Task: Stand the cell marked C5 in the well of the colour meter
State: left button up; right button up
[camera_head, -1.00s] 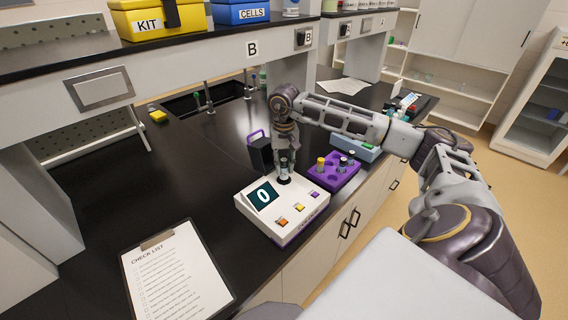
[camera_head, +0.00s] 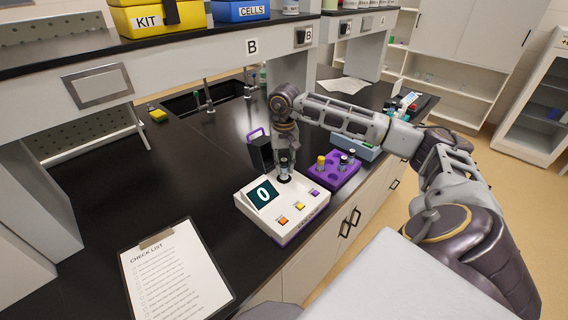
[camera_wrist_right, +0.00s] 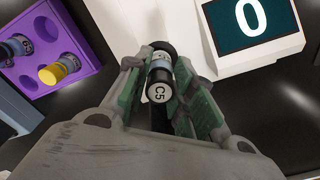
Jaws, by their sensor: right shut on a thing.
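The cell marked C5 (camera_wrist_right: 159,88) is between the fingers of my right gripper (camera_wrist_right: 160,75), its black marked cap facing the wrist camera. In the head view the cell (camera_head: 284,166) stands about upright at the well of the colour meter (camera_head: 262,215), with my right gripper (camera_head: 284,158) shut on it from above. The lower end of the cell is at the dark well; I cannot tell how deep it sits. The meter is a white box with a screen reading 0 and several coloured buttons. Its dark lid with a purple handle (camera_head: 257,148) stands open behind the well. My left gripper is out of view.
A purple rack (camera_head: 336,180) with several cells, one yellow-capped, stands right of the meter. A pale blue tray (camera_head: 358,147) lies behind it. A checklist clipboard (camera_head: 176,275) lies at front left. The sink (camera_head: 215,95) is at the back. The black bench left of the meter is clear.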

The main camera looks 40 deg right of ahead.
jog(key=shift+f, duration=0.45)
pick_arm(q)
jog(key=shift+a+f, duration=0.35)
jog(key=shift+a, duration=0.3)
pick_arm(e)
jog(key=shift+f+b, duration=0.3)
jog(key=shift+b, duration=0.2)
jog(key=shift+f, duration=0.4)
jog(key=shift+b, duration=0.3)
jog(key=o, duration=0.9)
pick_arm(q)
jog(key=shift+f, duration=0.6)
